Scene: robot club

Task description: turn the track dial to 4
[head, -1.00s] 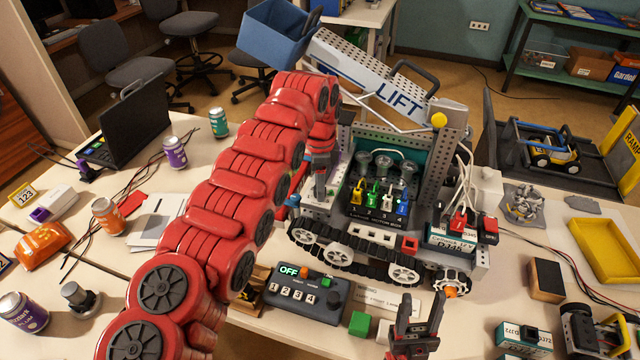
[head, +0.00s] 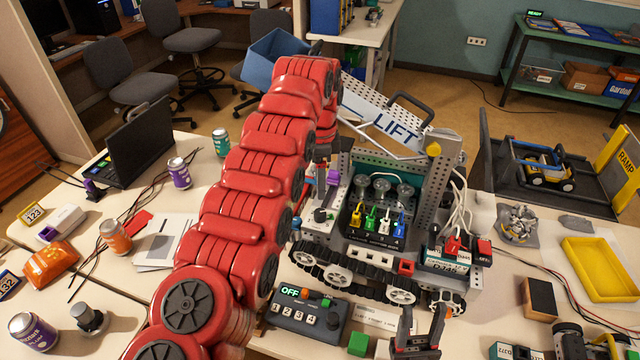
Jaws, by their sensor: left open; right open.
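The tracked vehicle (head: 385,262) stands on the table with a grey side panel carrying a small dark knob (head: 320,215) and a purple part (head: 333,178). I cannot read a dial setting there. My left gripper (head: 322,160) is open, pointing down above this panel, apart from the knob; its fingers are small and partly hidden by the red arm. My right gripper (head: 418,330) is open and empty at the front edge.
A green cube (head: 358,344) lies beside the control box. Coloured plugs (head: 375,222) sit in the vehicle's bay, below the raised LIFT arm (head: 390,122). Several cans and a laptop (head: 140,145) stand at the left; a yellow tray (head: 600,268) lies at the right.

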